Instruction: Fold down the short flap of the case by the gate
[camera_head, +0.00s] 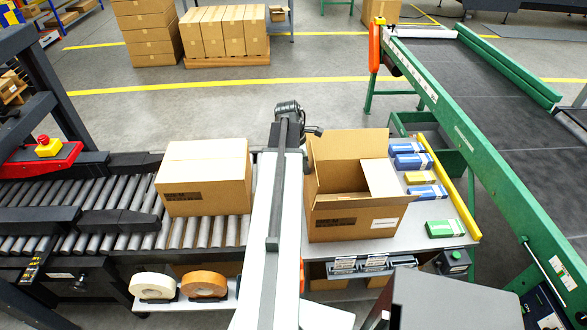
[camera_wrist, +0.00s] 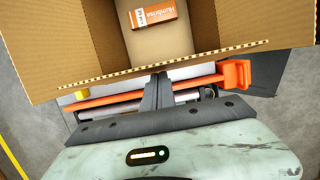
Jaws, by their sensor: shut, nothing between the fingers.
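An open brown case (camera_head: 340,222) stands on the table right of my arm in the head view. Its back flap (camera_head: 347,146) stands up, and a flap also stands at its left side (camera_head: 312,166). In the wrist view the case's cardboard edge (camera_wrist: 215,58) runs across just beyond my fingers, and an orange-and-white carton (camera_wrist: 154,13) lies inside. My gripper (camera_wrist: 158,80) is shut and empty, close to that edge; I cannot tell whether it touches. An orange bar (camera_wrist: 110,103), perhaps the gate, lies below my gripper.
A closed case (camera_head: 207,180) sits on the roller conveyor (camera_head: 95,212) left of my arm. Small blue, yellow and green cartons (camera_head: 425,192) lie on the table right of the open case, beside a yellow rail (camera_head: 447,188). A green-framed belt conveyor (camera_head: 470,140) stands further right.

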